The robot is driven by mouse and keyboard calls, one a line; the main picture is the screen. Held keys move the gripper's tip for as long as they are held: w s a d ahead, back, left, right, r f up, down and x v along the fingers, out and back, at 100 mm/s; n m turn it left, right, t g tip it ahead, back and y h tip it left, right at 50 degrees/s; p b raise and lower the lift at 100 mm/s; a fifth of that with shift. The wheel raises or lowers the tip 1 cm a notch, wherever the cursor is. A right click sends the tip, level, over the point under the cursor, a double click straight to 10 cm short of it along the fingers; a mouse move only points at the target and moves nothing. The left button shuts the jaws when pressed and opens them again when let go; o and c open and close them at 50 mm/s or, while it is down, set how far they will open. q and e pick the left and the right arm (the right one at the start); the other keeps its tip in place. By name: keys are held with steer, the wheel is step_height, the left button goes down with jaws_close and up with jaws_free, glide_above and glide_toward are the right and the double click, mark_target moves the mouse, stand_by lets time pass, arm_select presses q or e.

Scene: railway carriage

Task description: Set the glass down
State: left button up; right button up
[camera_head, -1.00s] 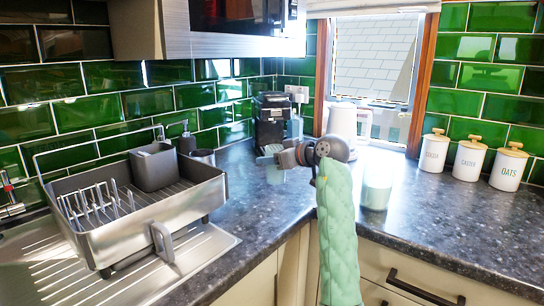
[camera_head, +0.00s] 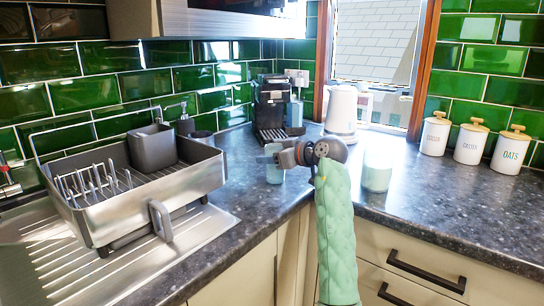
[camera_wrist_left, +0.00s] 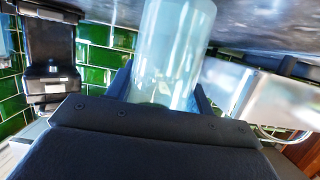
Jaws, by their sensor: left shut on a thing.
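The glass (camera_head: 275,170) is a pale blue-green, see-through tumbler held upright in the head view. My left gripper (camera_head: 288,157) is shut around its side, with my arm in a green quilted sleeve below. Behind the glass in the head view is the dark speckled counter (camera_head: 240,185). I cannot tell whether its base touches the counter. My right gripper is not in view.
A pale see-through jar (camera_head: 376,175) stands right of my gripper. A coffee machine (camera_head: 271,103) and a white kettle (camera_head: 341,110) stand behind. A dish rack (camera_head: 150,200) is at left; white canisters (camera_head: 473,143) are at right. Counter left of the glass is clear.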

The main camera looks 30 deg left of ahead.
arm_select(q)
steer(key=shift+f, duration=0.2)
stand_by(0.3)
steer(key=o, duration=1.2)
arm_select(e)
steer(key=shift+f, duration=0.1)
